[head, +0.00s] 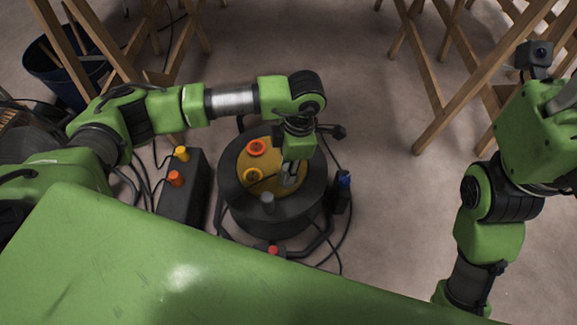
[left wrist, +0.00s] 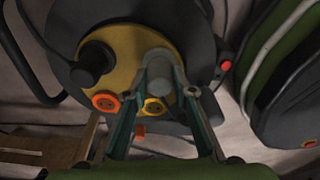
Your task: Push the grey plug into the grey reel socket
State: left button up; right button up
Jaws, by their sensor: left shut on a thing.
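My left gripper (head: 288,180) reaches down from above onto the yellow face of the cable reel (head: 231,195). In the left wrist view its fingers (left wrist: 168,82) close on a light grey rounded piece, the grey plug (left wrist: 159,64). The plug is over the part of the yellow face (left wrist: 126,50) beside the yellow socket (left wrist: 155,106). The grey socket is not seen apart from the plug and fingers, so I cannot tell how deep the plug is. The orange socket (head: 257,148) is uncovered. My right gripper is outside the picture; only its arm shows at the right.
A black knob (left wrist: 88,68) stands on the reel face. A dark box (head: 183,207) with orange and yellow plugs is left of the reel. A blue plug (head: 344,181) is at its right, a red one (head: 273,250) in front. Loose cables surround it; wooden trestles (head: 470,75) stand behind.

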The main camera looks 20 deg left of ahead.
pick_arm(q)
jog(key=shift+f, duration=0.25)
jog(key=o, duration=1.1)
jog(key=shift+r, duration=0.1)
jog(key=r, duration=0.4)
jog(key=d+r, duration=0.1)
jog(key=r, duration=0.7)
jog(key=shift+w+d, duration=0.15)
jog(key=shift+w, duration=0.2)
jog(key=shift+f, duration=0.1)
